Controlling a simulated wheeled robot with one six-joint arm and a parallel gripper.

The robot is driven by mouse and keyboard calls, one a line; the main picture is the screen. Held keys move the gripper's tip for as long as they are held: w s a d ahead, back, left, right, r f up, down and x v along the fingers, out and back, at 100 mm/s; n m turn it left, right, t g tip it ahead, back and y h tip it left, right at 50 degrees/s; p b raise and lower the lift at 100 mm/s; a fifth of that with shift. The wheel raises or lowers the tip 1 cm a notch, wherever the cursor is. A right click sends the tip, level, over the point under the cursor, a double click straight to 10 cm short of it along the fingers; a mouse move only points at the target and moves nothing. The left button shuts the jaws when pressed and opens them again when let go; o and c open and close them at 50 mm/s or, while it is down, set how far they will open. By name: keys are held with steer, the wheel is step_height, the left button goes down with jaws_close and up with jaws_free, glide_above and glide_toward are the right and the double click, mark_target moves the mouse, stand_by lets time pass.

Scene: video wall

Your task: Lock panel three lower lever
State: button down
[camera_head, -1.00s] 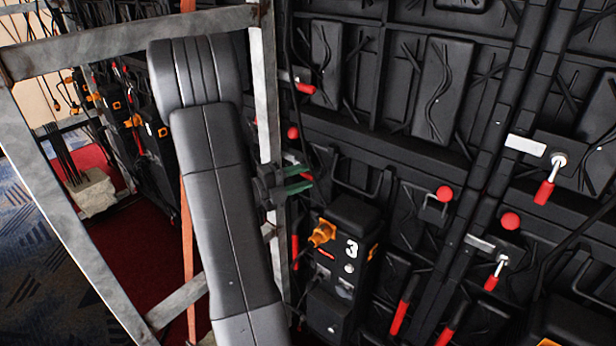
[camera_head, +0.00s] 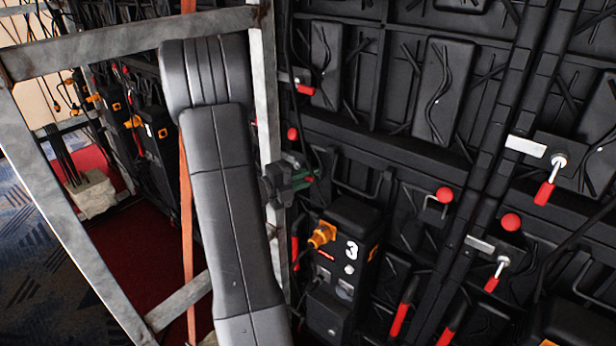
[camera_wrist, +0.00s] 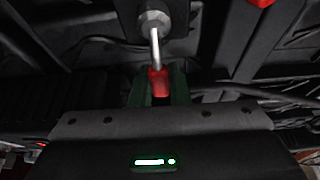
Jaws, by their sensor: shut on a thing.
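The lever is a metal rod with a red tip (camera_wrist: 159,82). In the wrist view it hangs from a round pivot (camera_wrist: 153,22) on the dark panel and points down towards me. My gripper (camera_wrist: 159,90) is shut on the red tip, with a dark green finger on each side of it. In the head view my gripper (camera_head: 302,179) is beside the metal frame post, with a small bit of red at its fingertips. The lever's rod and pivot are mostly hidden there. The black box marked 3 (camera_head: 345,262) is below and to the right.
A grey metal frame (camera_head: 262,110) stands close around my arm. Other red-tipped levers are on the panels, one at upper right (camera_head: 545,192) and one lower (camera_head: 492,283). Red knobs (camera_head: 444,195) and loose black cables also line the wall. Red carpet (camera_head: 120,270) lies at lower left.

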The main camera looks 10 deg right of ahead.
steer(key=shift+f, duration=0.1)
steer(key=shift+f+m+y+p, duration=0.4)
steer(key=shift+m, duration=0.7)
steer(key=f+m+y+b, duration=0.1)
steer(key=m, duration=0.1)
steer(key=w+f+m+y+b, duration=0.1)
steer(key=a+f+m+y, duration=0.1)
steer(key=m, duration=0.1)
steer(key=shift+w+a+f+m+t+b, duration=0.1)
steer(key=shift+w+m+t+b, duration=0.1)
steer(key=shift+m+t+b, duration=0.15)
steer(key=shift+w+a+f+m+t+y+b, duration=0.15)
steer(key=shift+w+a+m+t+y+b, duration=0.25)
steer(key=shift+m+b, duration=0.85)
steer(key=shift+w+a+f+m+t+y+b, duration=0.2)
steer(key=shift+w+m+t+y+b, duration=0.3)
steer(key=shift+b, duration=1.35)
steer(key=shift+w+a+f+m+t+y+b, duration=0.1)
steer(key=shift+w+a+m+t+y+b, duration=0.35)
steer(key=shift+m+b, duration=0.8)
steer(key=shift+n+b, duration=0.25)
steer(key=shift+b, duration=0.1)
steer(key=shift+r, duration=0.1)
